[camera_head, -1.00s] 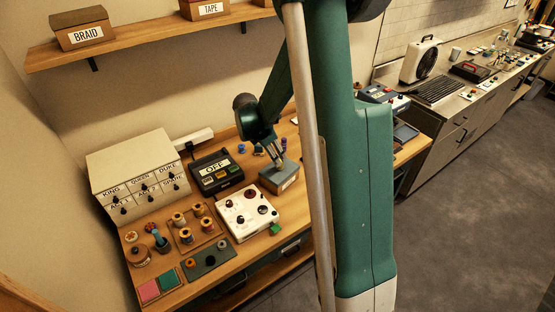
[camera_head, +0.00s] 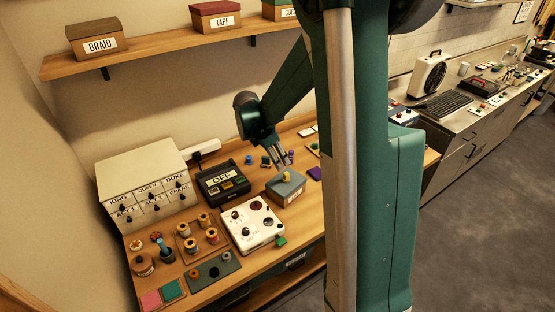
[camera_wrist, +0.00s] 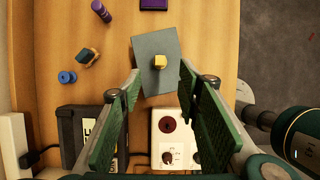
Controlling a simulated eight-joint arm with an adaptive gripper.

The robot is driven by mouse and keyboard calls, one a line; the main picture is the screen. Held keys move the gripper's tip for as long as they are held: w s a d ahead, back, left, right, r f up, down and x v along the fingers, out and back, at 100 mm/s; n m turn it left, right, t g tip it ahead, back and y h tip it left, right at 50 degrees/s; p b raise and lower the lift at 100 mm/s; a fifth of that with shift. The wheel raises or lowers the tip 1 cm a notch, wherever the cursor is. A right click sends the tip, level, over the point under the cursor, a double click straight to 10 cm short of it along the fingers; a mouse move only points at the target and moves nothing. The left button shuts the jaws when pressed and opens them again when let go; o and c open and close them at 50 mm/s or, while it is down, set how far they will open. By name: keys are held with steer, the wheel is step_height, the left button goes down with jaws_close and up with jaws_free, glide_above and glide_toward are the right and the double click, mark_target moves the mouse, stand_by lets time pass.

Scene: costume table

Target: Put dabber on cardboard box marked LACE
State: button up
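A grey-lidded cardboard box (camera_head: 287,188) stands on the table right of the OFF device; its label is too small to read. A small yellow-topped thing, apparently the dabber (camera_head: 287,176), stands on its lid; in the wrist view the dabber (camera_wrist: 159,62) is near the middle of the grey lid (camera_wrist: 153,43). My gripper (camera_head: 280,164) is just above and beside it. In the wrist view my gripper (camera_wrist: 160,78) has its fingers wide apart, with clear gaps on both sides of the dabber, and holds nothing.
The white control panel (camera_head: 252,223) and the black OFF device (camera_head: 222,182) lie close by. A blue spool (camera_wrist: 67,77), a wooden piece with blue (camera_wrist: 87,57) and a purple cylinder (camera_wrist: 101,11) stand left of the box in the wrist view. A shelf (camera_head: 150,55) with boxes hangs behind.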

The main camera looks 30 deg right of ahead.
steer(key=shift+r, duration=0.1)
stand_by(0.3)
steer(key=s+a+r+m+t+y, duration=0.25)
steer(key=s+a+r+m, duration=0.55)
steer(key=s+a+r, duration=0.4)
steer(key=s+a+r+m+t+y, duration=0.1)
steer(key=s+a+r+m+t, duration=0.1)
steer(key=s+a+m, duration=0.3)
steer(key=s+a+r+m+t+y, duration=0.1)
steer(key=s+a+r+m+t, duration=0.1)
steer(key=s+a+m, duration=0.3)
steer(key=shift+s+a+t, duration=0.35)
steer(key=shift+s+a, duration=1.3)
steer(key=shift+s, duration=0.55)
